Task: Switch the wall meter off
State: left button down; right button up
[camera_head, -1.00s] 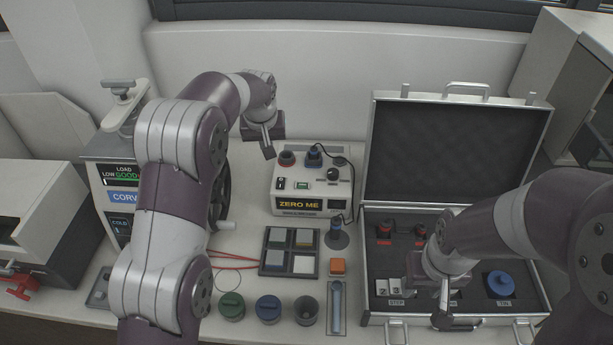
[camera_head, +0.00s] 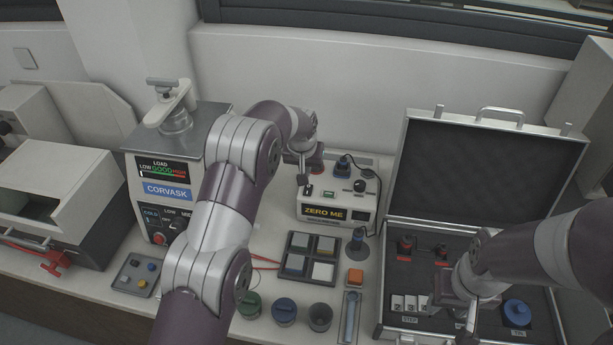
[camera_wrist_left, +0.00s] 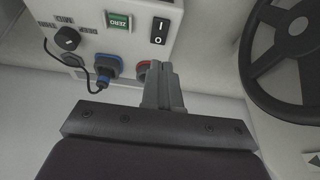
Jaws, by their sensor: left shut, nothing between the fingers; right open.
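The meter (camera_head: 336,222) is a pale box on the bench with a lit yellow "ZERO ME" display (camera_head: 323,214). My right gripper (camera_head: 466,312) is open over the case.
An open case (camera_head: 395,318) stands at right with its lid up. The CORVASK press (camera_head: 165,165) with a black handwheel (camera_wrist_left: 290,55) stands left of the meter. A pad tray (camera_head: 310,255), cups (camera_head: 284,310) and an orange block (camera_head: 355,277) lie in front.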

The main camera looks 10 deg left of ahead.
aim_at(307, 189)
pick_arm(q)
jog(key=x, duration=0.1)
jog(key=p+x, duration=0.1)
jog(key=x, duration=0.1)
jog(key=p+x, duration=0.1)
jog(key=x, duration=0.1)
jog(key=shift+s+d+f, duration=0.2)
jog(key=shift+s, duration=0.1)
jog(key=shift+a+f, duration=0.1)
jog(key=shift+f, duration=0.4)
